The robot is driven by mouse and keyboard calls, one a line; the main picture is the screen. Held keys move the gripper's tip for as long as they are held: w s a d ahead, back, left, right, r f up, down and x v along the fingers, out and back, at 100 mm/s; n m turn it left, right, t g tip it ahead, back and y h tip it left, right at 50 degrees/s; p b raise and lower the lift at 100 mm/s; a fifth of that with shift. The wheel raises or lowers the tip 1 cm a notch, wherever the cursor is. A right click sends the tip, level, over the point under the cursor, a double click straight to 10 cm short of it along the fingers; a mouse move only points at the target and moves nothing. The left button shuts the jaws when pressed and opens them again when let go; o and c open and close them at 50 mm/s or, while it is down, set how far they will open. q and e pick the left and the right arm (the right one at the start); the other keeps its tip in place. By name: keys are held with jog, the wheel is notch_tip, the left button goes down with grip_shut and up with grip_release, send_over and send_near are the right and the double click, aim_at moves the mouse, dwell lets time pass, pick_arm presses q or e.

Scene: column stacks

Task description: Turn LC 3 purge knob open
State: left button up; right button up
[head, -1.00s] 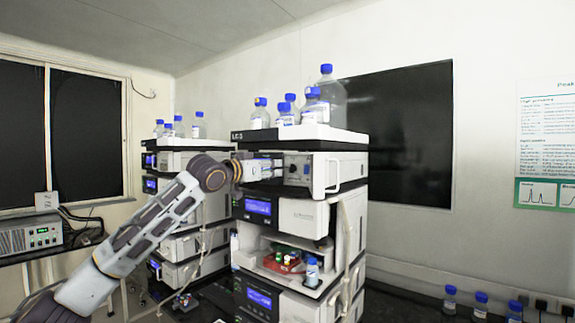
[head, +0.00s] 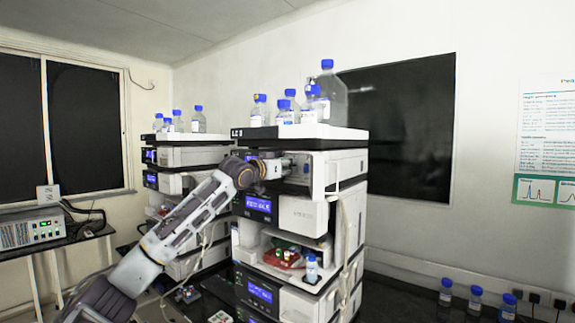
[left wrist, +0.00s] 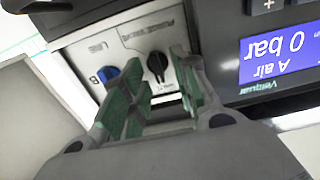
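The LC 3 stack (head: 297,132) stands in the middle of the head view. My left gripper (head: 283,168) is at the front of its top module, hiding part of the panel. In the left wrist view, a black knob with a pointer (left wrist: 157,65) sits on a light grey panel, beside a blue knob (left wrist: 106,75). The left gripper (left wrist: 159,80) is open, its green-padded fingers on either side of the black knob with gaps visible. Whether the fingertips reach the knob's depth is unclear. My right gripper is not in view.
Bottles with blue caps (head: 327,85) stand on top of the stack. A lit display (left wrist: 278,50) is beside the knob panel. A second stack (head: 190,157) stands behind to the left.

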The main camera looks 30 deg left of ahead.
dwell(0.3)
pick_arm(q)
grip_shut()
jog(key=shift+n, duration=0.4)
jog(key=shift+w+n+b, duration=0.1)
jog(key=shift+n+b, duration=0.2)
jog(key=shift+n, duration=0.6)
jog(key=n, duration=1.5)
jog(key=shift+a+f+p, duration=0.3)
jog(key=shift+a+f, duration=0.05)
jog(key=shift+f, duration=0.05)
